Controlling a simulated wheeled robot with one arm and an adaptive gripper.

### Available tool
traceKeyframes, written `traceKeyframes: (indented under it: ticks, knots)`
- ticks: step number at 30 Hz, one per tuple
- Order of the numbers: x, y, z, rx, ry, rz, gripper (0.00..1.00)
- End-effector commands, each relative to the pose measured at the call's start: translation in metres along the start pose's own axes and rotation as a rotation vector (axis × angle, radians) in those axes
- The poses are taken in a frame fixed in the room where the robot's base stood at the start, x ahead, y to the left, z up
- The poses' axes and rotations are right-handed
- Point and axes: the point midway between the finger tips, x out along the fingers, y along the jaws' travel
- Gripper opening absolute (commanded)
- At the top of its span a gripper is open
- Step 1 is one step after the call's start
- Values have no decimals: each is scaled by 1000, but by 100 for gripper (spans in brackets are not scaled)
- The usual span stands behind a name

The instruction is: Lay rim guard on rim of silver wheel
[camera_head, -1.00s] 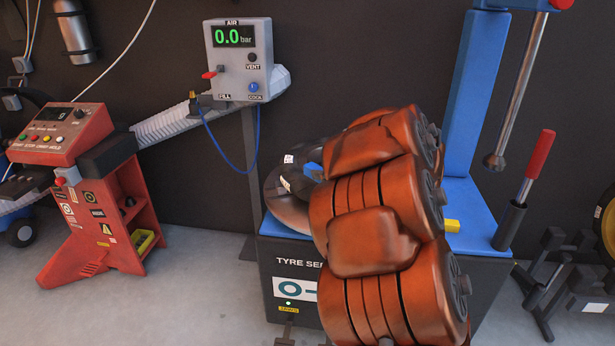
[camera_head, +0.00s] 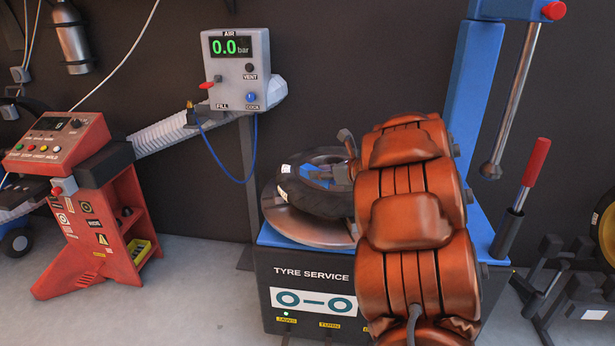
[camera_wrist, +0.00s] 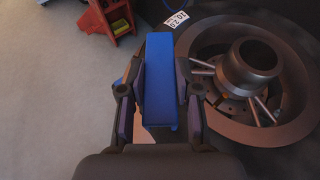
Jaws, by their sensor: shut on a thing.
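The blue rim guard (camera_wrist: 158,105) is a flat block between the two fingers of my gripper (camera_wrist: 159,72) in the wrist view. My gripper is shut on it. The silver wheel (camera_wrist: 210,42) is at the right of the wrist view, with its hub, spokes and rim seen from above, inside a dark tyre. The guard appears left of the rim there; whether it touches the tyre or rim cannot be told. In the head view the wheel's tyre (camera_head: 322,206) lies flat on the tyre machine, partly behind my orange arm. Blue shows over the wheel's middle near my gripper.
The tyre machine (camera_head: 285,264) has a blue column (camera_head: 474,90) and a red-handled lever (camera_head: 534,165) at right. A grey air gauge box (camera_head: 237,75) stands behind. A red control cabinet (camera_head: 100,215) is at left, with clear floor between it and the machine.

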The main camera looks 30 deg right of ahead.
Motion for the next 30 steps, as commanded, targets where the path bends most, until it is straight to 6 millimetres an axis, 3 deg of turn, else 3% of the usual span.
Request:
traceKeyframes:
  ticks: [6,16,23,30]
  knots:
    - [37,-6,12,-1,-2,2,9]
    - [59,-10,19,-1,-2,4,9]
    - [70,-10,-11,3,0,1,9]
    - [72,-10,-14,-1,0,0,9]
